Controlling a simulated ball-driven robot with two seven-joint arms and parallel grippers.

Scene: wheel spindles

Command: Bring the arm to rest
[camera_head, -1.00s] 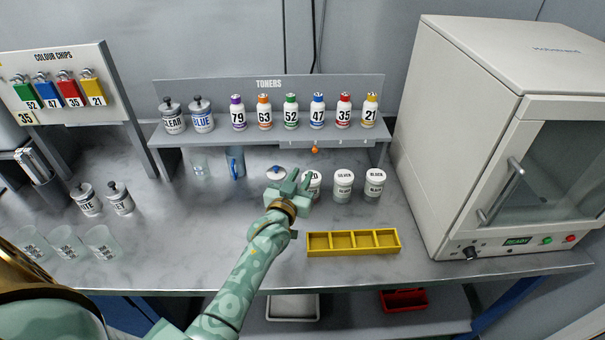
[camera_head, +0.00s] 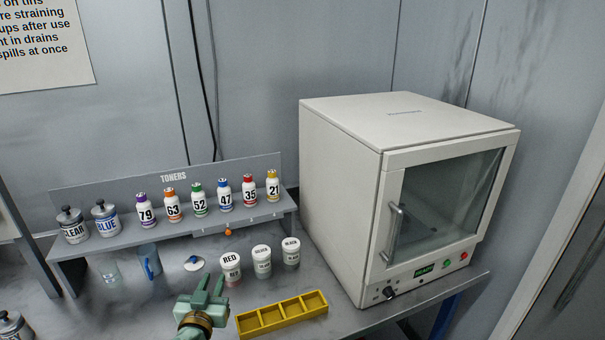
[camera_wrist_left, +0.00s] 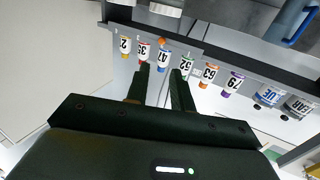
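My left gripper (camera_head: 209,281) shows low in the head view, above the bench, left of the yellow tray and in front of the RED jar. Its two fingers stand apart with nothing between them. In the left wrist view the fingers (camera_wrist_left: 160,80) also show apart and empty, with the row of toner bottles beyond. Most of my left arm is below the head view's edge. My right gripper is out of view.
The yellow tray (camera_head: 282,315) lies at the bench front. RED (camera_head: 230,266), SILVER (camera_head: 262,262) and BLACK (camera_head: 291,252) jars stand behind it. Toner bottles line the shelf (camera_head: 165,237). A large white oven (camera_head: 345,190), door shut, stands on the right.

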